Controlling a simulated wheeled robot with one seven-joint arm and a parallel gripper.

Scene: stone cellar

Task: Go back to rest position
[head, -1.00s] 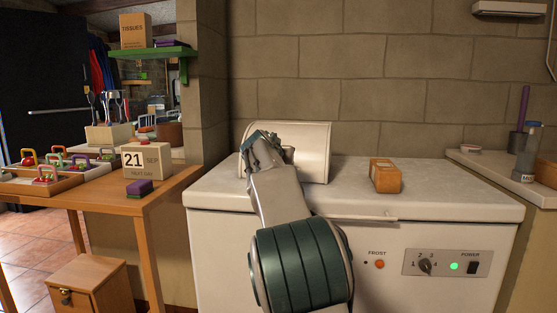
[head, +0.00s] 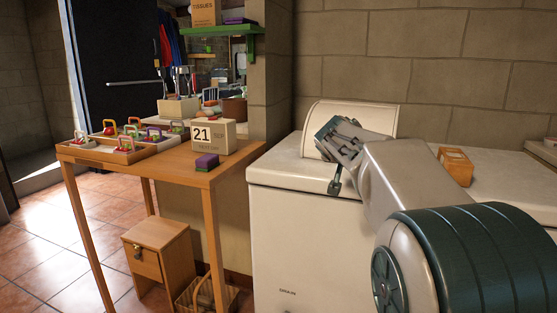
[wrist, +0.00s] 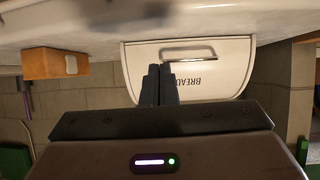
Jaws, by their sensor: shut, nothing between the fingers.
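My gripper (wrist: 158,84) is shut and empty, its two dark fingers side by side in the wrist view. It also shows in the head view (head: 336,178), above the front left part of the white freezer top. A cream bread bin (head: 352,113) stands behind it on the freezer; in the wrist view the bin (wrist: 222,72) appears upside down, with its lettered front and handle beyond my fingertips. My gripper hides part of the bin in both views. I cannot tell any contact between them.
The chest freezer (head: 300,235) fills the right. A wooden box (head: 456,166) sits on its top. A cabinet (head: 157,258) stands below. Floor at far left is clear.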

